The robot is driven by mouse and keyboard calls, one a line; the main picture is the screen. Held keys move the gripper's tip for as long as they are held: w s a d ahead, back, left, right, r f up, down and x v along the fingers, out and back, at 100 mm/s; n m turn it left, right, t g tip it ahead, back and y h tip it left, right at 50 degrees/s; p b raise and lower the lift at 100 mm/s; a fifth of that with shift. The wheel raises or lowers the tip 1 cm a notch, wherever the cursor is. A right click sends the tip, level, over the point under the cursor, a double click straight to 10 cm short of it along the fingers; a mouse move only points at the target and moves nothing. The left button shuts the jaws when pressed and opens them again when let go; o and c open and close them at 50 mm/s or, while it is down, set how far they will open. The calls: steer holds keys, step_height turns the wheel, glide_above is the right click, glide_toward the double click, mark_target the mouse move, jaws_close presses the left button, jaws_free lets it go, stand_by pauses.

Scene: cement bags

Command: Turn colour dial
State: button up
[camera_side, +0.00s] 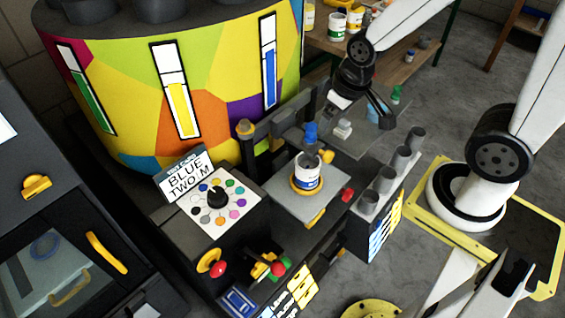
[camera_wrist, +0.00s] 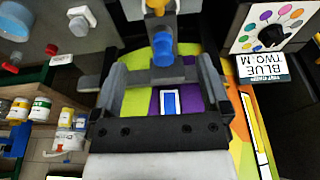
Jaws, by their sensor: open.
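The colour dial is a black knob (camera_side: 216,197) on a white plate (camera_side: 202,222) ringed with coloured dots, on top of a dark console at centre left. In the wrist view the knob (camera_wrist: 272,36) is at the upper right. Which dot it points to is too small to tell. A sign reading "BLUE TWO.M" (camera_side: 187,176) stands behind it and also shows in the wrist view (camera_wrist: 262,67). My gripper (camera_side: 386,112) is up to the right of the dial, well apart from it. Its fingers (camera_wrist: 163,82) are spread, with nothing held between them.
A can (camera_side: 306,178) stands on a grey platform right of the dial, below a blue nozzle (camera_side: 311,132). Grey cups (camera_side: 385,180) line the right side. A red-knobbed lever (camera_side: 218,268) is in front of the dial. A large multicoloured drum (camera_side: 215,85) stands behind.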

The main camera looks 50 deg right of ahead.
steer(key=shift+w+v, duration=0.45)
steer(key=shift+v, duration=1.6)
steer(key=n+g, duration=0.3)
steer(key=n, duration=1)
glide_above(216, 193)
step_height(216, 193, down, 10)
steer(key=shift+r, duration=0.2)
steer(key=shift+f, duration=0.35)
steer(key=shift+f, duration=3.9)
steer(key=c, duration=1.3)
